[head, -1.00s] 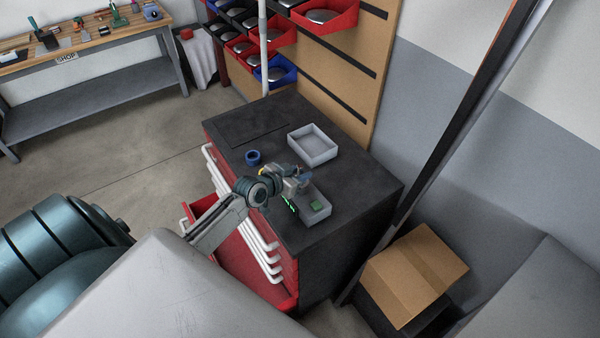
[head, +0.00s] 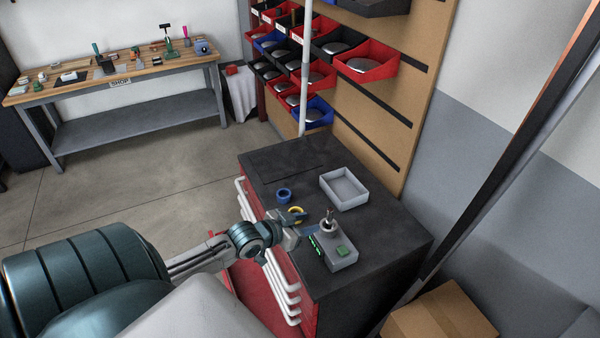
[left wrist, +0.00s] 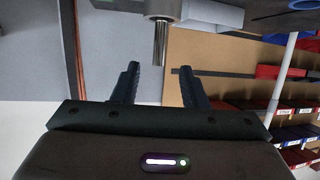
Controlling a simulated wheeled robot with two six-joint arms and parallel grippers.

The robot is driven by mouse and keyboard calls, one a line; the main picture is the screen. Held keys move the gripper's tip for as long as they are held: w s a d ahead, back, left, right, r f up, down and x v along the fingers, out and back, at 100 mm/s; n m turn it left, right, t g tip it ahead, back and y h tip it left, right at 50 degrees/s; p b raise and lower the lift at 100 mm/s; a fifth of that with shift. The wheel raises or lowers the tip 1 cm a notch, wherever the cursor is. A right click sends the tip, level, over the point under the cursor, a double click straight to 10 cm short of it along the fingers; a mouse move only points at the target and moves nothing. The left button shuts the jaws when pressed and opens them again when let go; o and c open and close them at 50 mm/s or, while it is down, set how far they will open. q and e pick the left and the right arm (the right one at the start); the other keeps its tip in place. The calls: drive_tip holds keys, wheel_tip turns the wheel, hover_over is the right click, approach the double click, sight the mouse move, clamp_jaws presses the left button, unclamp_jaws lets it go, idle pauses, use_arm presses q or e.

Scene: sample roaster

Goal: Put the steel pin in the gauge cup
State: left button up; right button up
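The steel pin (head: 329,214) stands upright in the gauge cup (head: 329,228), a small grey round cup on top of a grey box with a green button (head: 342,250). In the left wrist view, which looks upside down, the pin (left wrist: 160,42) sticks out of the cup (left wrist: 162,9). My left gripper (head: 308,232) is just left of the cup. Its two dark fingers (left wrist: 160,72) are spread and hold nothing. The pin's free end appears between the fingertips in that picture, with gaps on both sides. I cannot tell the depth between them. My right gripper is not in view.
On the dark cabinet top (head: 395,238) are a blue ring-like cup (head: 284,195), a yellow ring (head: 295,214) close behind my left gripper, and an empty grey tray (head: 344,190). A green-lit strip (head: 315,244) is beside the box. Bins (head: 366,66) hang behind.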

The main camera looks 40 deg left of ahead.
use_arm(q)
drive_tip(key=shift+v, duration=1.05)
